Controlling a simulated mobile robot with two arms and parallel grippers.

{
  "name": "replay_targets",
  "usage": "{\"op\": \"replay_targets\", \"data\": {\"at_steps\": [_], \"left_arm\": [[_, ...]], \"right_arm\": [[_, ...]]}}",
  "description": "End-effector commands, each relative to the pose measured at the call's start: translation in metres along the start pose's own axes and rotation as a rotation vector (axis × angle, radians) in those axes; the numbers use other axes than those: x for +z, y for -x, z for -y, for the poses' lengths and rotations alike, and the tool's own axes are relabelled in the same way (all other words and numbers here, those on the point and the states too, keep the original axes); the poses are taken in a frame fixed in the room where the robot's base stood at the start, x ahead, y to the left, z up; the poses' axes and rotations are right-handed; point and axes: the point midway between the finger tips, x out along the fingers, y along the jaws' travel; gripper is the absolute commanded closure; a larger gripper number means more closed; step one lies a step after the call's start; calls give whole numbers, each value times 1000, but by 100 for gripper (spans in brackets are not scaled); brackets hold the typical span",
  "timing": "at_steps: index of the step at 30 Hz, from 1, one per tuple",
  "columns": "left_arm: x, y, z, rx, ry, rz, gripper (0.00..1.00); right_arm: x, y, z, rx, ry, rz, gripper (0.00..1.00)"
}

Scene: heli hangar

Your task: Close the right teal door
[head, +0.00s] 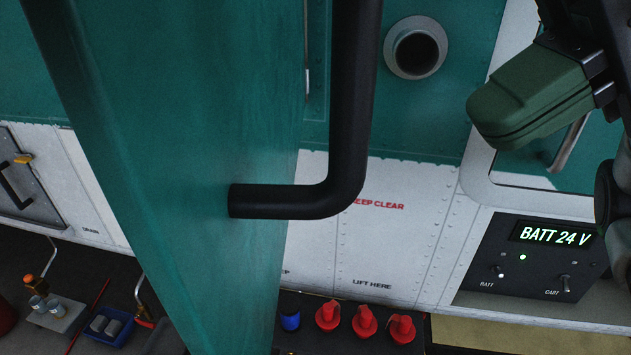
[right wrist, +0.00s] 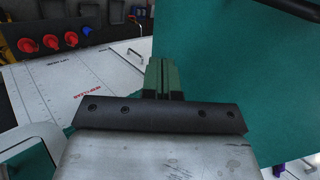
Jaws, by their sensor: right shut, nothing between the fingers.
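A teal door (head: 190,160) stands swung out from the fuselage and fills the left middle of the head view. A thick black bar handle (head: 350,100) is on its face. The door panel also fills the right side of the right wrist view (right wrist: 235,95), with a bit of the handle (right wrist: 296,8) in the top corner. My right gripper (head: 490,120) has green fingers, shut and empty, to the right of the door and handle in the head view. In the wrist view its fingers (right wrist: 162,78) overlap the door's left edge; I cannot tell if they touch. My left gripper is not in view.
A battery panel (head: 530,255) reading "BATT 24 V" is at lower right. A round grey port (head: 415,48) is on the teal fuselage. Red plugs (head: 365,322) and a blue item (head: 290,318) lie low at the centre. A blue tray (head: 108,328) is at lower left.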

Motion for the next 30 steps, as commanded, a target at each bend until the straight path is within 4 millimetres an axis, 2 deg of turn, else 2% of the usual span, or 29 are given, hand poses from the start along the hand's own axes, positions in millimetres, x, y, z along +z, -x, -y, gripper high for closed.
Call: {"op": "replay_targets", "data": {"at_steps": [14, 15, 21, 30], "left_arm": [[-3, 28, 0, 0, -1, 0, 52], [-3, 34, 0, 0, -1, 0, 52], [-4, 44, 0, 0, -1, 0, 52], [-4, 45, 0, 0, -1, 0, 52]], "right_arm": [[2, -93, 4, -2, 0, 11, 100], [2, -96, 12, -2, 1, 12, 100], [2, -114, 26, -3, -2, 9, 100], [1, -120, 28, -4, -3, 6, 100]]}}
